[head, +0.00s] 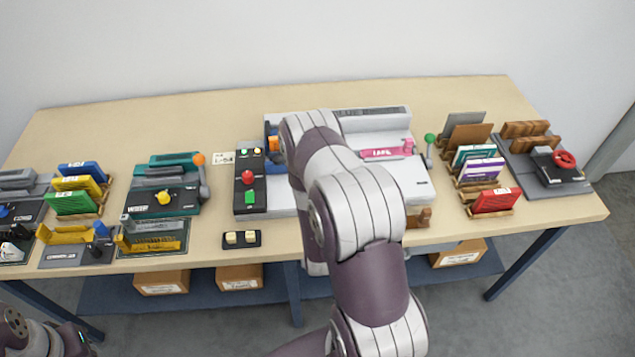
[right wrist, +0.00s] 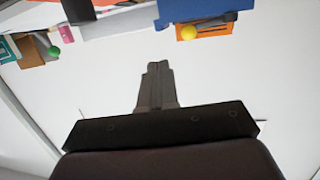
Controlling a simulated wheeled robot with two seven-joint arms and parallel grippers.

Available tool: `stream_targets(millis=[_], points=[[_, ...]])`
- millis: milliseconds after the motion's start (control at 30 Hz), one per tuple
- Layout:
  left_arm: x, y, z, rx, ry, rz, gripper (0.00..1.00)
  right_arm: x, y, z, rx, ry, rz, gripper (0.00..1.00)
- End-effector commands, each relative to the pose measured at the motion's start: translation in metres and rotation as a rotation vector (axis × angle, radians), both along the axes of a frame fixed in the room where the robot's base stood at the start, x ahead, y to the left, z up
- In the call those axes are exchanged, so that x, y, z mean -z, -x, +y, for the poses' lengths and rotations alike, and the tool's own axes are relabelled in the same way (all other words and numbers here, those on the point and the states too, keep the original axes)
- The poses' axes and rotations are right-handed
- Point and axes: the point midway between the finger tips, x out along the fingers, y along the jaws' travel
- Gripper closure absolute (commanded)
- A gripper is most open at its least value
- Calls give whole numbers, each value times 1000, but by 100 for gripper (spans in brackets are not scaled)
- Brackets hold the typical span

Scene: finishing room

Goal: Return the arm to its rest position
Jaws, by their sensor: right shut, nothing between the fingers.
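My right arm (head: 362,215) reaches up from the bottom of the head view and over the middle of the table, in front of the white and blue machine (head: 395,122). Its gripper is hidden behind the arm there. In the right wrist view my right gripper (right wrist: 158,68) shows with its fingers together and nothing between them, apart from any object, against a pale plain background. Part of my left arm (head: 40,338) shows at the bottom left corner of the head view, off the table's front; its fingers are not visible.
The table (head: 300,95) holds a black box with red and green buttons (head: 249,185), a teal device (head: 165,188), colored cases in a left rack (head: 105,200) and right rack (head: 459,180), and a red-wheeled fixture (head: 563,160). Cardboard boxes (head: 240,277) stand on the lower shelf.

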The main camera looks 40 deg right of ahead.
Motion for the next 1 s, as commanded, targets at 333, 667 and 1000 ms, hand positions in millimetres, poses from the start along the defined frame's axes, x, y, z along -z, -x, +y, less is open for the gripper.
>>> stream_targets(millis=[333,667,1000], points=[[3,0,0,0,0,0,66,-4,14,5,0,0,0,100],[3,0,0,0,0,0,66,-3,14,5,0,-1,1,100],[3,0,0,0,0,0,66,86,59,46,-36,-368,542,100]])
